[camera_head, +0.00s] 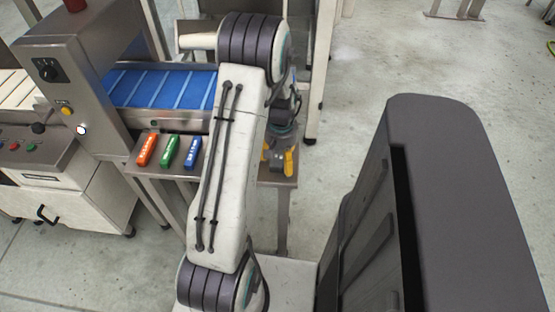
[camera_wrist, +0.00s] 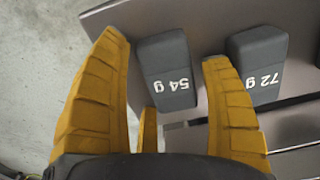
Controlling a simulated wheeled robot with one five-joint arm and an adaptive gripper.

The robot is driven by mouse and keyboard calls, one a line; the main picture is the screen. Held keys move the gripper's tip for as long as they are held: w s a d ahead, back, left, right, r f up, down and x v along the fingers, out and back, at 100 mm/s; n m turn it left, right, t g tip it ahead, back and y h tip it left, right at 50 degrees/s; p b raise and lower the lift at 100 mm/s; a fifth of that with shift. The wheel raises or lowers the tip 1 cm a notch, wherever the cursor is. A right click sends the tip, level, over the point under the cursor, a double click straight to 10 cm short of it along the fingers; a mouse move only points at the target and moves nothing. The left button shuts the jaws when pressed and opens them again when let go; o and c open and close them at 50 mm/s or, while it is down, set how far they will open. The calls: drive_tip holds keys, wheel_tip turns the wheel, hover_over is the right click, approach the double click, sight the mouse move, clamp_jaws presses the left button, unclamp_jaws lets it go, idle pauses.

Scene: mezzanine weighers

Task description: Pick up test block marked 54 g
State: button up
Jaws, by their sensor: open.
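The test block marked 54 g (camera_wrist: 167,68) is a dark grey block with white lettering. In the wrist view it lies on a grey metal shelf, near the shelf's edge. My gripper (camera_wrist: 166,50) has yellow fingers, open, one on each side of this block, with a visible gap to the left finger. Whether the right finger touches the block I cannot tell. In the head view my gripper (camera_head: 277,157) is over the right end of the small table, partly hidden by my arm; a grey block (camera_head: 278,166) shows between its fingers, its marking unreadable there.
A similar grey block marked 72 g (camera_wrist: 259,62) stands close to the right finger. On the small table (camera_head: 170,172) lie an orange block (camera_head: 148,150), a green block (camera_head: 170,151) and a blue block (camera_head: 192,152). A blue conveyor belt (camera_head: 160,88) runs behind. Open floor lies right of the table.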

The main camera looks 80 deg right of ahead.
drive_tip(key=shift+f, duration=0.1)
drive_tip(key=shift+c, duration=0.4)
drive_tip(key=c, duration=0.9)
